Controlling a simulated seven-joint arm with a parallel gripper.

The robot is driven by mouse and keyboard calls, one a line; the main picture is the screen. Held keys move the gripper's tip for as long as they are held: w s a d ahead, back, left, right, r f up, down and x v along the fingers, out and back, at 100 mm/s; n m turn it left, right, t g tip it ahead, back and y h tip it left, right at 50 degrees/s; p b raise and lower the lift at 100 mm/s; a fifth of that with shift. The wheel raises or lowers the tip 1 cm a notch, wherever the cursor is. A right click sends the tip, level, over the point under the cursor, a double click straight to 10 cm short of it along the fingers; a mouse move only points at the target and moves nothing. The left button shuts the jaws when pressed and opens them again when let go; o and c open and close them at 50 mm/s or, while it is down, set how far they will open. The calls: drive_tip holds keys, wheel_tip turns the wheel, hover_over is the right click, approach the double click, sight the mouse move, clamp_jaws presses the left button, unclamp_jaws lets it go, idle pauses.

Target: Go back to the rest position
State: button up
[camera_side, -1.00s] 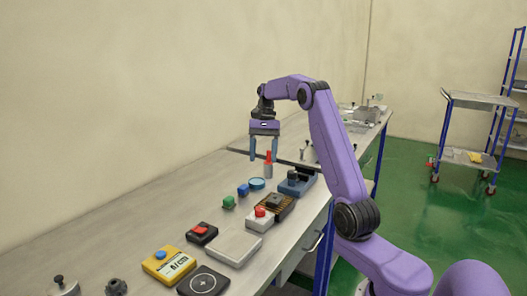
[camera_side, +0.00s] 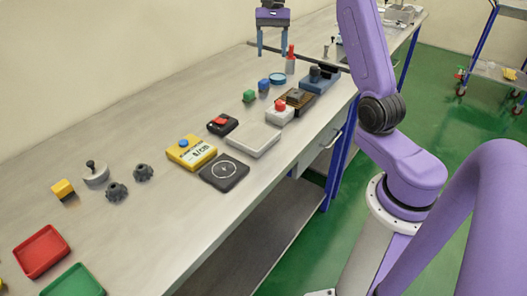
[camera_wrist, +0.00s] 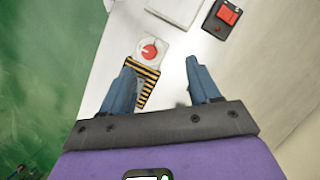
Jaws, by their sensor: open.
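My gripper (camera_side: 273,46) hangs at the top of the side view, above the far part of the bench, with its two blue fingers pointing down. It is open, with nothing between the fingers. In the wrist view my gripper (camera_wrist: 161,88) also shows its fingers spread apart over the bench. Below it there are a white box with a red button (camera_wrist: 149,51) and a yellow-and-black striped part (camera_wrist: 147,75). No object touches the fingers in either view.
A cart stands at right.

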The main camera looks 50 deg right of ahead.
drive_tip(key=s+a+n+h, duration=0.1)
drive_tip(key=s+a+n, duration=0.3)
drive_tip(key=a, duration=0.3)
drive_tip(key=s+a+f+n+h, duration=0.1)
drive_tip(key=s+a+n, duration=0.2)
drive_tip(key=a, duration=0.4)
drive_tip(key=s+a+n+h, duration=0.1)
drive_tip(key=s+a+n, duration=0.3)
drive_tip(key=a, duration=0.2)
drive_tip(key=s+a+f+n+t, duration=0.1)
drive_tip(key=s+f+n, duration=0.1)
drive_tip(key=s+n, duration=0.4)
drive_tip(key=s+a+f+n+t, duration=0.1)
drive_tip(key=s+n, duration=0.5)
drive_tip(key=s, duration=0.8)
wheel_tip(320, 180, down, 3)
drive_tip(key=shift+s+a+r, duration=0.15)
drive_tip(key=shift+s+a, duration=0.05)
drive_tip(key=shift+a, duration=0.6)
